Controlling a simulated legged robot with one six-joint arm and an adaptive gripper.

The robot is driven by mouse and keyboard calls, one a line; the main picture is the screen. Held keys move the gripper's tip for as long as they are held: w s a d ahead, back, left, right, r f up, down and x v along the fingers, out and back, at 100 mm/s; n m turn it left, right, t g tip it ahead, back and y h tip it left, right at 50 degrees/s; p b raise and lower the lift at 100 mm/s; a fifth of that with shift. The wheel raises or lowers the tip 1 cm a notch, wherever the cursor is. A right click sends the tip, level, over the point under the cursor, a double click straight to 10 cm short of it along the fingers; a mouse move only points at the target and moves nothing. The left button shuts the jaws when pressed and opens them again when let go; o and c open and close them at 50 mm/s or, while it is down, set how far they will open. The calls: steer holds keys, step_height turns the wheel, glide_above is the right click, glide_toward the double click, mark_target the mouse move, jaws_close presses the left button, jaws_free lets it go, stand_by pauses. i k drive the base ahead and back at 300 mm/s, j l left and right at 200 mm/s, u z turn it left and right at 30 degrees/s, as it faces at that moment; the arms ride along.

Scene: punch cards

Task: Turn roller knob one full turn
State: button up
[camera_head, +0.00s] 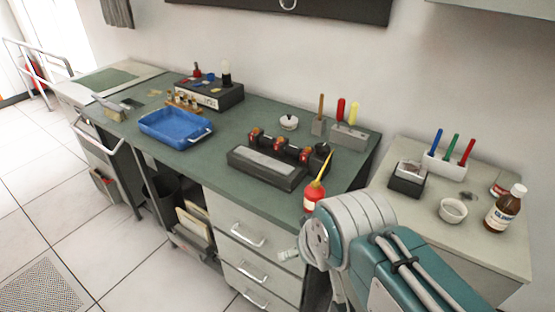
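A dark roller device (268,168) sits on the green bench top, with a pale strip along its front and orange-red parts along its shaft. A round black knob (322,149) appears at its right end, close behind the yellow spout of a red oil bottle (314,197). The knob's turn angle is too small to tell. My arm's teal and pale links fill the lower right, in front of the bench. My gripper's fingers do not show, and nothing of mine visibly touches the knob.
A blue tray (176,141) and a black box (210,101) stand left. A tool holder (349,138) stands behind the device. A side cabinet at right carries a white pen holder (444,167), a small bowl (453,211) and a brown bottle (506,212).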

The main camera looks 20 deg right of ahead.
mark_target(321, 149)
steer(key=i+j+z, duration=0.3)
steer(key=z, duration=0.2)
steer(key=i+j+z, duration=0.5)
steer(key=k+j, duration=0.05)
steer(key=k, duration=0.05)
